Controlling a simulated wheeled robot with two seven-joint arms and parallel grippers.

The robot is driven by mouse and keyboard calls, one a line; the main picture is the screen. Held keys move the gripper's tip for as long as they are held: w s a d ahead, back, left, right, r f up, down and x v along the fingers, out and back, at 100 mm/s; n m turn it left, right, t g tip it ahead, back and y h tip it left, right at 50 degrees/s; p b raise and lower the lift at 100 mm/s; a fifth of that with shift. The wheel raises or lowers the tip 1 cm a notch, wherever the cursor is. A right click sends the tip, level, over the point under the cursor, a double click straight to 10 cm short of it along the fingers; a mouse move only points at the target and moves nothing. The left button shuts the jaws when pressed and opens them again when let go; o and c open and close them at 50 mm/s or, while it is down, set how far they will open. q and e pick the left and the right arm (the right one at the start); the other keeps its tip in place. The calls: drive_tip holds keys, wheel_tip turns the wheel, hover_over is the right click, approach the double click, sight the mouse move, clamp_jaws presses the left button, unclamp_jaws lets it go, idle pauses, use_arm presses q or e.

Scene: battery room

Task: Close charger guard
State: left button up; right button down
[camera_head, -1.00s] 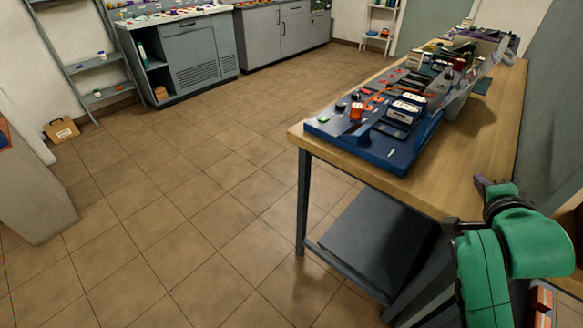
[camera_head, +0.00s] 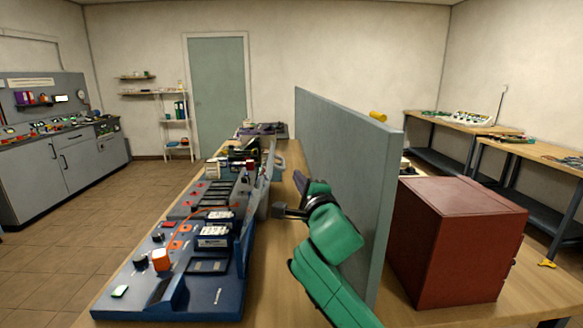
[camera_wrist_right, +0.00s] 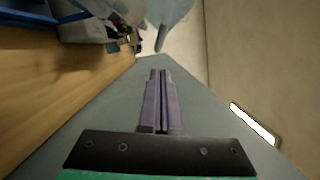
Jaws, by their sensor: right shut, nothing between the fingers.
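A blue charger station (camera_head: 215,300) sits along the left side of the wooden bench, with battery-like blocks, an orange block and red markings on it. A pale grey upright part (camera_head: 264,185), perhaps the charger guard, stands at its right edge; whether it is open is unclear. My right gripper (camera_head: 299,178), on a green arm, is to the right of that part and apart from it, beside the tall grey partition. In the right wrist view its purple fingers (camera_wrist_right: 160,75) are together and empty. A pale grey-blue part (camera_wrist_right: 167,14) shows beyond the fingertips. My left gripper is not in view.
The tall grey partition (camera_head: 345,170) stands close to the right of my right arm. A dark red cabinet (camera_head: 455,240) is behind it on the right. A narrow strip of bare bench (camera_head: 270,275) lies between charger and partition. Open floor (camera_head: 60,265) is at left.

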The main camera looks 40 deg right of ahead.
drive_tip(key=p+x, duration=0.1)
drive_tip(key=x, duration=0.4)
drive_tip(key=shift+w+d+f, duration=0.2)
drive_tip(key=shift+w, duration=0.05)
drive_tip(key=shift+w+f, duration=0.1)
drive_tip(key=shift+f, duration=0.05)
